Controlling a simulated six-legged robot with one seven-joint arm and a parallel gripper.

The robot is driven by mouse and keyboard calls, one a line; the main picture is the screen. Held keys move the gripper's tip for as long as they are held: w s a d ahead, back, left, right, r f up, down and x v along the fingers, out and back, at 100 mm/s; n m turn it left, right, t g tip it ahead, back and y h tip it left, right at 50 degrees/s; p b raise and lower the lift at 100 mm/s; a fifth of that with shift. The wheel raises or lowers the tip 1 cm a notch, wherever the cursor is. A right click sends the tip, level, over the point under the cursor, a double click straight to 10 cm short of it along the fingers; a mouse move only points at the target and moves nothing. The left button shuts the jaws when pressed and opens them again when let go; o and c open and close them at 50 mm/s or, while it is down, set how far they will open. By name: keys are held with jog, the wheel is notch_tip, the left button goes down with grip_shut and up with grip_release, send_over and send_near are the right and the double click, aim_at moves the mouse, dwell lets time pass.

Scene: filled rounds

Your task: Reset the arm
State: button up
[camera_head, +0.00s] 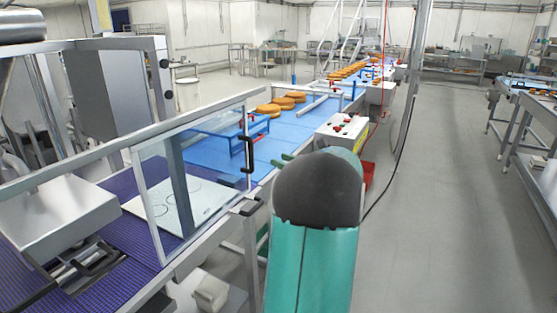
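My arm shows in the head view as a teal link with a dark grey rounded joint at its top, low and right of centre. It stands in front of the near edge of the conveyor line. My gripper is not in view; the arm link may hide it or it lies outside the frame. Whether it holds anything cannot be seen.
A blue conveyor (210,153) with orange-brown rounds (268,110) runs away at left centre. A clear guard (200,180) stands over the purple belt (110,218). A control box (340,132) and red bin (369,176) are near my arm. Grey floor (440,210) at right is clear.

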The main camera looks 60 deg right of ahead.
dwell(0.5)
jog(key=w+a+n+g+y, duration=0.3)
jog(key=w+a+n, duration=0.15)
jog(key=a, duration=0.65)
jog(key=w+a+n+g+y, duration=0.25)
jog(key=a+n, duration=0.35)
jog(key=a, duration=0.6)
jog(key=w+a+n+g+y, duration=0.25)
jog(key=w+a+n, duration=0.2)
jog(key=a, duration=0.65)
jog(key=s+a+f+n+g+h, duration=0.2)
jog(key=s+a+n, duration=0.5)
jog(key=a+n, duration=0.4)
jog(key=s+a+f+n+g+h, duration=0.2)
jog(key=s+a+f+n, duration=0.1)
jog(key=s+a+n, duration=0.5)
jog(key=a+n, duration=0.2)
jog(key=n, duration=0.2)
jog(key=shift+s+a+f+h, duration=0.15)
jog(key=shift+a+f+h, duration=0.2)
jog(key=shift+a+h, duration=0.05)
